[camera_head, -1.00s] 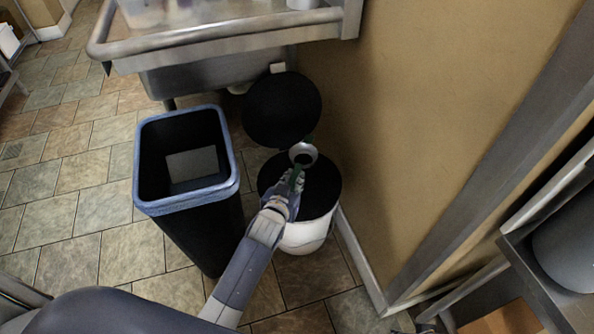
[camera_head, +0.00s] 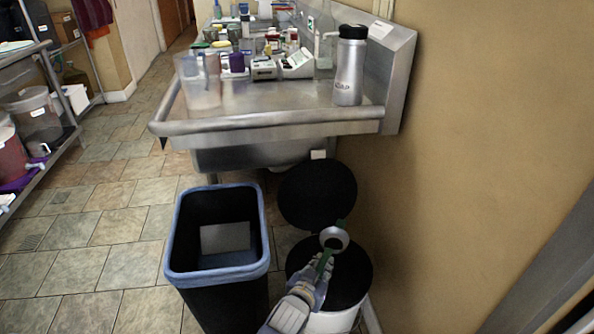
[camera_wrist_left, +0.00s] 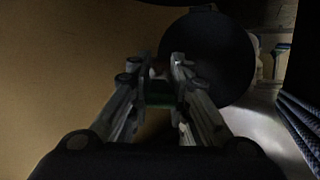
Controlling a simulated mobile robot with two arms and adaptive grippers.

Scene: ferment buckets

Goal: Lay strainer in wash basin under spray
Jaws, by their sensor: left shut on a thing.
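The strainer (camera_head: 336,238) is a small round metal cup with a green handle (camera_head: 324,263). My left gripper (camera_head: 317,277) is shut on the green handle and holds the strainer above the open black-and-white pedal bin. In the left wrist view the green handle (camera_wrist_left: 162,96) lies across between the two fingers. The steel sink unit (camera_head: 260,130) stands behind the bins, with a basin underside (camera_head: 250,155) below its top. The inside of the wash basin is hidden, and I cannot make out a spray. My right gripper is not in view.
A tall black bin with a blue rim (camera_head: 218,272) stands left of the pedal bin (camera_head: 345,270), whose lid (camera_head: 317,194) is up. A steel bottle (camera_head: 350,68), a clear jug (camera_head: 200,82) and several small items crowd the sink unit. The tiled floor at left is open.

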